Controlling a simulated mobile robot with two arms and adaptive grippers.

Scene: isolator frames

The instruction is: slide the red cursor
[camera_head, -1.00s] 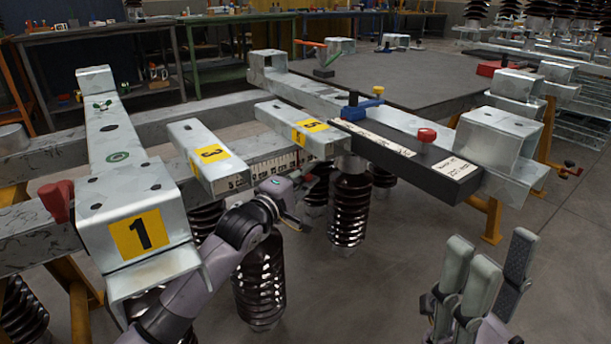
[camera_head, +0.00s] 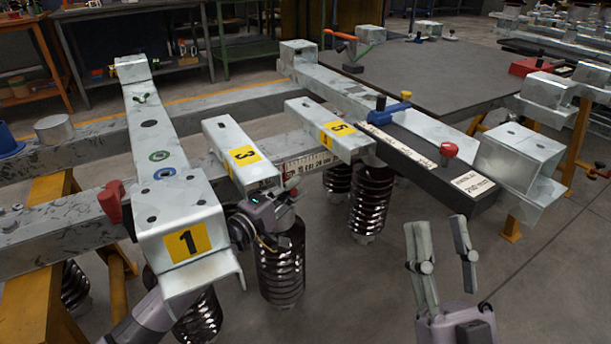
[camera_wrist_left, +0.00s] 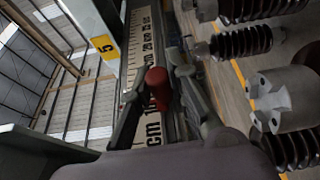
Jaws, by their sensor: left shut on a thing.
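The red cursor (camera_wrist_left: 157,88) is a small red cylinder at the scale, seen in the left wrist view. My left gripper (camera_wrist_left: 160,100) is shut on it, a finger on each side. The white scale (camera_head: 308,163) with black numbers runs along the beam between the beams marked 3 and 5; it also shows in the left wrist view (camera_wrist_left: 140,50). In the head view my left gripper (camera_head: 289,194) is at the scale beside the end of beam 3, and the cursor there is too small to tell. My right gripper (camera_head: 440,240) is open and empty, fingers upward, away from the scale.
Metal beams marked 1 (camera_head: 188,243), 3 (camera_head: 243,157) and 5 (camera_head: 339,128) jut toward me. Dark ribbed insulators (camera_head: 281,268) hang below. A red clamp (camera_head: 112,200) sits left.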

